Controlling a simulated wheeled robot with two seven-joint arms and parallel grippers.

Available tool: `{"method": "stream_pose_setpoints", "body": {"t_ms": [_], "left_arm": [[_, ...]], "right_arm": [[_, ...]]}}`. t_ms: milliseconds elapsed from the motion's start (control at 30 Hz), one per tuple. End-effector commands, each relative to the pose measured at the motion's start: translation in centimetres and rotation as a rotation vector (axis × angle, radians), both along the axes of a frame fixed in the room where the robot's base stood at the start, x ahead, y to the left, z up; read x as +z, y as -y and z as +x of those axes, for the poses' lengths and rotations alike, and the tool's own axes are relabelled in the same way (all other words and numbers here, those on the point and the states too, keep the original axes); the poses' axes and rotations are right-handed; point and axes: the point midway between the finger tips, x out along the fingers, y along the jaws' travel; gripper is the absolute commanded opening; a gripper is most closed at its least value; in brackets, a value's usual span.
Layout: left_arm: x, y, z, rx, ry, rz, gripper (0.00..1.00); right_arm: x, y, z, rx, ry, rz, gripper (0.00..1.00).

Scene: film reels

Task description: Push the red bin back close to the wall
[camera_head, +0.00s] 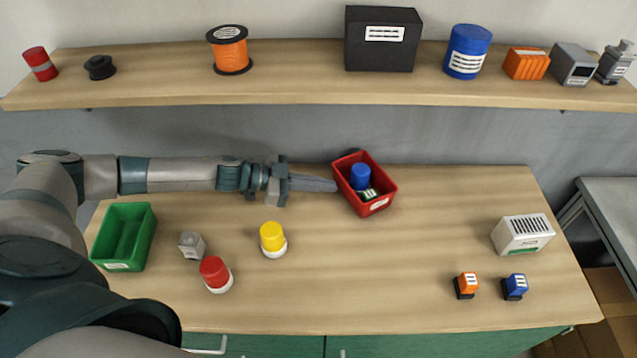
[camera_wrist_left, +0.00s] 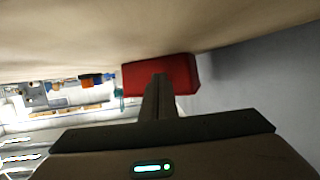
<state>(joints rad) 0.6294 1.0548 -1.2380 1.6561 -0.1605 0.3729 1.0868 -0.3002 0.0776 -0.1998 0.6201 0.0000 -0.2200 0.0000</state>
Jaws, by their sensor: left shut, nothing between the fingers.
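The red bin (camera_head: 382,187) stands at the back of the table, turned at an angle, its back end close to the grey wall. It holds a blue round item (camera_head: 360,176) and a white and green item (camera_head: 368,194). My left gripper (camera_head: 334,186) is shut and empty, with its fingertips at the bin's left side; I cannot tell whether they touch. In the left wrist view the red bin (camera_wrist_left: 183,75) is just beyond the fingers (camera_wrist_left: 159,80). My right gripper is not in view.
A green bin (camera_head: 149,235), a grey block (camera_head: 191,244), red (camera_head: 214,271) and yellow (camera_head: 271,237) buttons stand to the left. A white box (camera_head: 522,234) and small orange (camera_head: 466,284) and blue (camera_head: 515,286) switches stand right. A loaded shelf (camera_head: 300,90) hangs above. The table's middle is clear.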

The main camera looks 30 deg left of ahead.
Motion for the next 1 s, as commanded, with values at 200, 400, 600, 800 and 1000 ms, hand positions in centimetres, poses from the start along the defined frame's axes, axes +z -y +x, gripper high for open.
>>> {"method": "stream_pose_setpoints", "body": {"t_ms": [200, 400, 600, 800, 1000], "left_arm": [[0.1, 0.8, 0.5, 0.0, 0.0, 0.0, 0.0], [0.1, 1.5, 0.9, -0.001, 0.0, -0.001, 0.0], [0.1, 2.2, 1.4, 0.0, 0.0, 0.0, 0.0], [0.1, 2.9, 1.8, 0.0, 0.0, 0.0, 0.0], [0.1, 3.5, 2.2, -0.001, 0.0, 0.0, 0.0]], "right_arm": [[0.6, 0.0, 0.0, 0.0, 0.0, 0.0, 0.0], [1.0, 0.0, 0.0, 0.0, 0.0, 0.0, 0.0], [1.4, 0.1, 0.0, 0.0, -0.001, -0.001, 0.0], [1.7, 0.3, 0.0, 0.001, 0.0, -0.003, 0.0], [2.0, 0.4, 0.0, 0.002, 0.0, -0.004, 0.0]]}}
